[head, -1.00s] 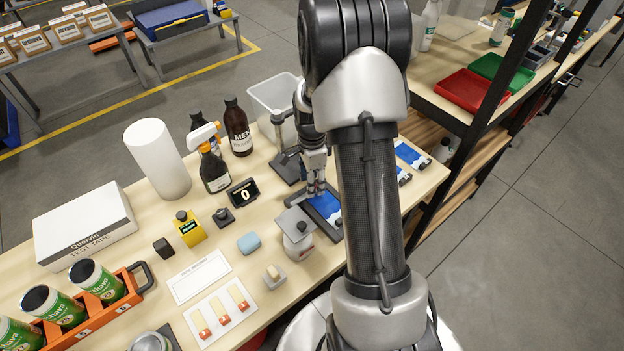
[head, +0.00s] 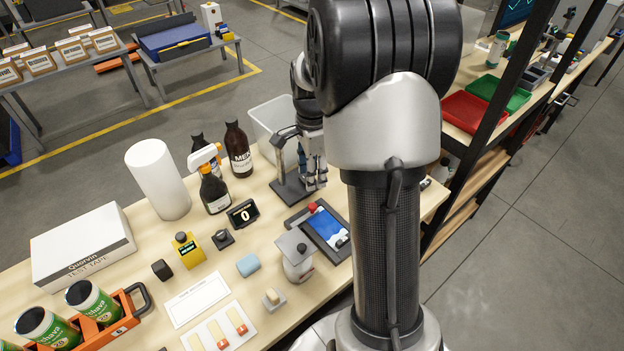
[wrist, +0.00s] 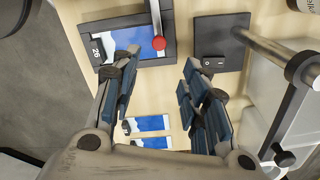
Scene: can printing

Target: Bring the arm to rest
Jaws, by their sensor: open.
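My gripper (head: 313,183) hangs below my arm beside the dark stand in the head view, above the bench. In the wrist view my gripper (wrist: 160,75) has its two fingers wide apart with nothing between them. Beneath it lies a dark tray (wrist: 165,20) with a blue-and-white sheet and a red knob (wrist: 158,43). The tray (head: 290,222) also shows in the head view, just nearer than my gripper. My upper arm covers the right part of the bench in the head view.
The dark stand's base (wrist: 218,28) with a metal post is right of the fingers. Two blue-and-white cards (wrist: 150,123) lie on the bench. Brown bottles (head: 238,150), a spray bottle (head: 214,190), a white bin (head: 262,118) and a lidded jar (head: 297,268) are nearby. A dark shelf post (head: 480,130) stands right.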

